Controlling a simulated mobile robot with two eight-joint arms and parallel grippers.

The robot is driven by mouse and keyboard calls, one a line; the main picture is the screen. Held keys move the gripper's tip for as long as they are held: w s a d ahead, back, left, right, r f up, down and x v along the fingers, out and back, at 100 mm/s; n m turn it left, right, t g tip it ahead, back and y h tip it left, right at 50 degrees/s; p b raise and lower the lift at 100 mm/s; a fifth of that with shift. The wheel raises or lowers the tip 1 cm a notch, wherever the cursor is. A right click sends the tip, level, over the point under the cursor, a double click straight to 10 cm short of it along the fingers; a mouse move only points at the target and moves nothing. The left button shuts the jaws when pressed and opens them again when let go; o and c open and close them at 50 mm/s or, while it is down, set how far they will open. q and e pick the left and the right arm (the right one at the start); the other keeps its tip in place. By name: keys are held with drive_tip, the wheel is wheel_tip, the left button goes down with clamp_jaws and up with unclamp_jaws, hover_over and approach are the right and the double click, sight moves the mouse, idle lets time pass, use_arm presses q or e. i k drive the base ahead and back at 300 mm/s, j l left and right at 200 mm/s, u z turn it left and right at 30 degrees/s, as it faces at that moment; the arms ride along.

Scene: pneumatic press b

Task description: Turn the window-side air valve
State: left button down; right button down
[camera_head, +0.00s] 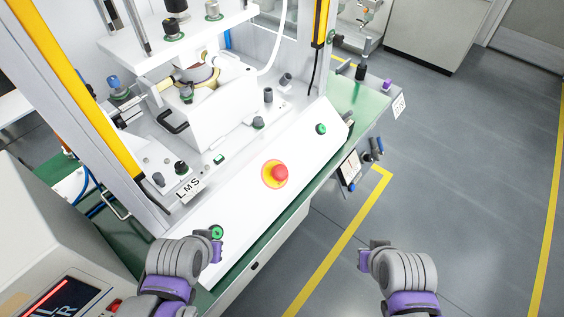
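The press (215,115) stands on a green-topped bench, with a white sloped control panel (240,190) in front. I cannot tell for sure which part is the window-side air valve. A fitting with a blue knob (112,82) is at the press's left, and another small fitting (360,72) stands at the bench's far right corner. My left gripper (216,246) is at the panel's near left end, close to a green button (216,232); contact cannot be told. My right gripper (369,252) is over the floor, right of the bench, away from everything. The finger openings are unclear.
A red emergency button (279,173) on a yellow ring is mid-panel, and another green button (321,129) is near its far end. Yellow posts (75,85) frame the press. A screen unit (65,300) is at lower left. Grey floor (460,170) at right is clear.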

sight(382, 153)
drive_tip(key=i+l, duration=0.75)
drive_tip(key=l, duration=0.2)
drive_tip(key=k+z, duration=0.05)
